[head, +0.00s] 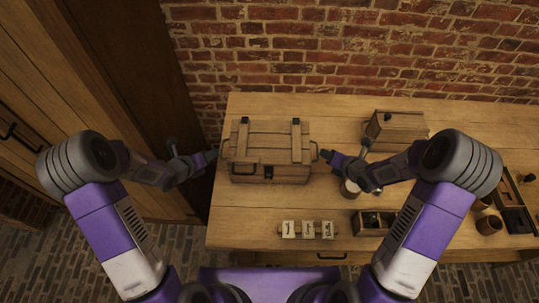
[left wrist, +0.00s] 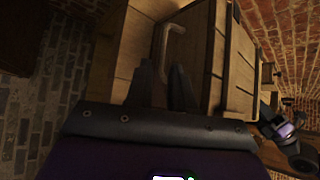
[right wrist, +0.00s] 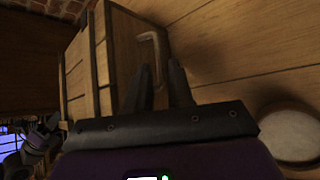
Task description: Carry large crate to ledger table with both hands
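The large crate (head: 270,172) is a wooden box with a closed lid, two lid battens and a dark front latch. It sits upright on the wooden table (head: 240,222), near its left end. I cannot tell whether this is the ledger table. My left gripper (head: 214,156) is at the crate's left end. In the left wrist view its fingers are apart, close to the bent handle (left wrist: 168,38). My right gripper (head: 326,154) is at the right end. In the right wrist view its fingers are apart, with the other handle (right wrist: 156,50) between or just beyond their tips.
A smaller wooden box (head: 398,127) stands behind my right arm. A round jar (head: 349,188), a row of tags (head: 307,229) and a compartment tray (head: 371,222) lie in front. Cups and a dark tray (head: 516,218) are at right. A brick wall (head: 340,60) closes the back.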

